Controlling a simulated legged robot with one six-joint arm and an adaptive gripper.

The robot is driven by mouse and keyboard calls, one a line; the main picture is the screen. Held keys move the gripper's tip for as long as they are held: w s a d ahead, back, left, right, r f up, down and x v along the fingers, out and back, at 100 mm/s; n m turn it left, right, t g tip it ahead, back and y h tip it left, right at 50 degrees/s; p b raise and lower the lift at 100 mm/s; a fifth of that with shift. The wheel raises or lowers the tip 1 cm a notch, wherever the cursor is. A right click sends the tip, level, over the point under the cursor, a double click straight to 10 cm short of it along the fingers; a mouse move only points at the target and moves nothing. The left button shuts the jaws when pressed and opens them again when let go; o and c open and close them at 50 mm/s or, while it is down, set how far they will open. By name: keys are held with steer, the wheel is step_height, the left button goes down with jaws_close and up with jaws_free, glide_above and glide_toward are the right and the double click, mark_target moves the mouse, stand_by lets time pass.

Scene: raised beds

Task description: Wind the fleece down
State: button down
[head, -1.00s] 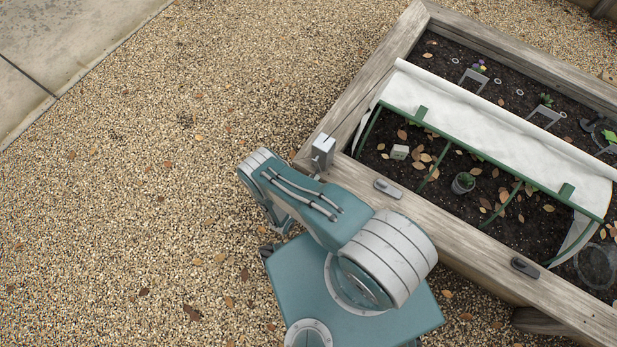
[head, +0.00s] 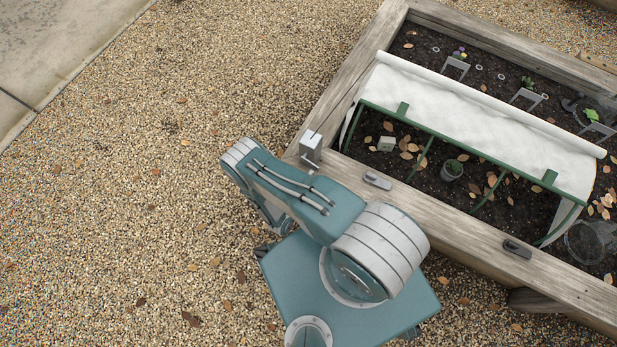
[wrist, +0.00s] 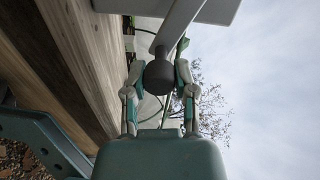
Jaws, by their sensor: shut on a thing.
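The white fleece (head: 470,112) lies over green hoops on the raised bed, with a rolled edge along its far side and a green bar along its near side. Its near face is open, showing soil beneath. A grey winder box (head: 311,149) stands on the bed's near left corner. In the wrist view, a grey crank arm (wrist: 178,27) ends in a dark round knob (wrist: 158,80). My gripper (wrist: 159,72) is shut on this knob, one finger on each side.
A small pot (head: 451,171) and a pale block (head: 386,144) stand on leaf-strewn soil under the hoops. Small grey stands (head: 456,65) are behind the fleece. Gravel (head: 120,190) at left is open.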

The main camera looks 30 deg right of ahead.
steer(key=shift+w+r+n, duration=0.1)
steer(key=shift+r+n, duration=0.35)
steer(key=shift+n, duration=0.45)
steer(key=shift+a, duration=0.1)
steer(key=shift+w, duration=0.1)
steer(key=shift+c, duration=2)
jaws_free()
steer(key=shift+s, duration=0.25)
steer(key=v, duration=1.2)
steer(key=shift+w+f, duration=0.1)
